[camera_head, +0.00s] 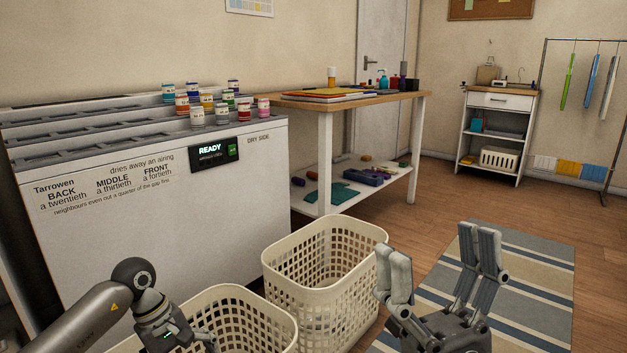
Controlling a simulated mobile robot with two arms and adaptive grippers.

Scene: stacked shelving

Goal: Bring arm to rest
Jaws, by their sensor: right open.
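My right gripper (436,262) is at the lower right, fingers pointing up and spread wide apart, with nothing between them. It stands in front of the striped rug and to the right of the larger laundry basket. My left arm (100,310) comes in from the lower left and bends down at a dark joint. My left gripper (195,338) is at the bottom edge, over the near basket; its fingertips are mostly cut off, so its opening cannot be seen.
Two cream laundry baskets (325,232) (240,292) stand before a white machine (150,240) with several small jars (207,100) on top. A wooden-topped table (400,97), a white cart (500,99) and a hanging rack (606,190) stand behind. The striped rug (535,270) is clear.

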